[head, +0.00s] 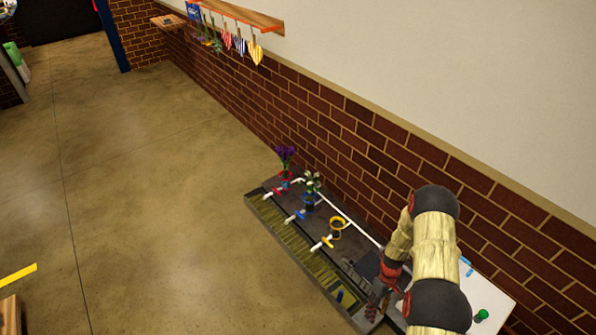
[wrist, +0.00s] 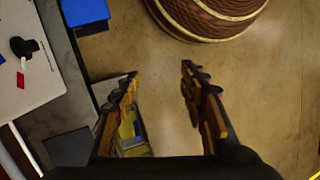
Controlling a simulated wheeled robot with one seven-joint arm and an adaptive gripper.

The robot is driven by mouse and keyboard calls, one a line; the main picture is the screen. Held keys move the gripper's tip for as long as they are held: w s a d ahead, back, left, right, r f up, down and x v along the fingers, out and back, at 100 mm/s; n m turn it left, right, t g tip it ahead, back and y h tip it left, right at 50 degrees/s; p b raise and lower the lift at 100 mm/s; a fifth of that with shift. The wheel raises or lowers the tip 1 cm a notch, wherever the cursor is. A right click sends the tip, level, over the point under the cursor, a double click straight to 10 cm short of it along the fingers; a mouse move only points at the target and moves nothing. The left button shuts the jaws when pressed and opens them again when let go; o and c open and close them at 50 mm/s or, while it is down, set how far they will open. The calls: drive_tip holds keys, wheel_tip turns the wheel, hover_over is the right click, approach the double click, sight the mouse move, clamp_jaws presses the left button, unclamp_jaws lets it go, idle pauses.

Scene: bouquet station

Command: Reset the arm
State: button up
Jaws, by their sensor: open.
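My arm enters the head view at the lower right and hangs over the right end of the bouquet station (head: 262,205). My gripper (head: 372,308) points down beside the station's lower right end, partly hidden by my own arm. In the wrist view my gripper (wrist: 160,75) has its two fingers wide apart with only bare floor between them. Nothing is held.
Purple flowers (head: 286,154), white flowers (head: 312,181) and a yellow ring (head: 336,224) stand along the station. A white board (head: 490,290) with a green item (head: 482,315) lies right. A brick wall (head: 370,140) runs behind. A brown woven round object (wrist: 210,15) is near the fingers.

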drive_tip(key=s+a+r+m+t, duration=0.1)
drive_tip(key=a+r+m, duration=0.15)
drive_tip(key=r, duration=1.45)
drive_tip(key=a+r+m, duration=0.2)
drive_tip(key=r+m, duration=0.1)
drive_tip(key=r, duration=1.4)
drive_tip(key=s+a+r+t, duration=0.2)
drive_tip(key=s+r, duration=0.3)
drive_tip(key=r, duration=0.5)
drive_tip(key=s+a+r+t, duration=0.3)
drive_tip(key=s+r, duration=0.3)
drive_tip(key=r, duration=0.4)
drive_tip(key=s+a+r+t+h, duration=0.1)
drive_tip(key=s+r, duration=0.4)
drive_tip(key=r, duration=0.6)
drive_tip(key=a+t, duration=0.1)
drive_tip(key=t, duration=0.1)
drive_tip(key=shift+s+a+t, duration=0.15)
drive_tip(key=shift+a+t, duration=0.15)
drive_tip(key=shift+t, duration=0.1)
drive_tip(key=shift+r, duration=0.1)
